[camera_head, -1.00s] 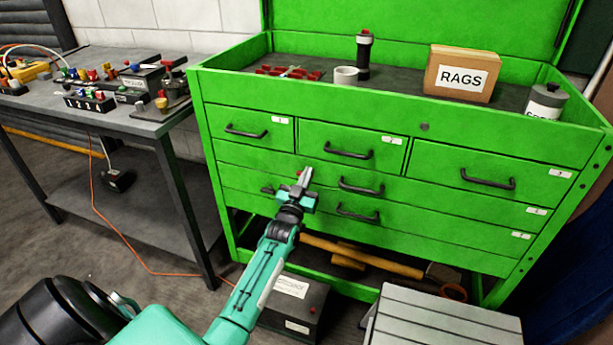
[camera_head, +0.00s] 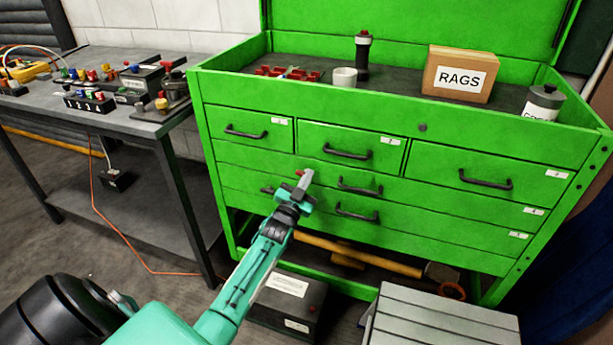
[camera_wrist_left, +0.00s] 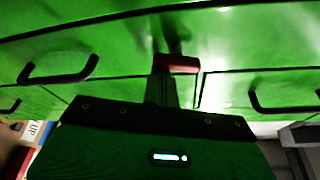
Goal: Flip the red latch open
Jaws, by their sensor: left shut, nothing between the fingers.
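The red latch (camera_head: 299,172) is a small red piece on the front of the green tool chest (camera_head: 415,118), just below the top row of drawers. In the left wrist view the red latch (camera_wrist_left: 178,64) is a short red bar lying across, near the middle of the picture. My left gripper (camera_head: 305,181) is shut and empty, with its tip right at the latch in the head view. In the left wrist view the grey fingers (camera_wrist_left: 163,90) end just below the bar. I cannot tell whether they touch it. My right gripper is not in view.
Black drawer handles (camera_head: 357,187) stick out near my left gripper. A dark workbench (camera_head: 100,118) with several small devices stands to the left. A grey stepped box (camera_head: 440,320) and a dark case (camera_head: 287,302) stand on the floor in front of the chest.

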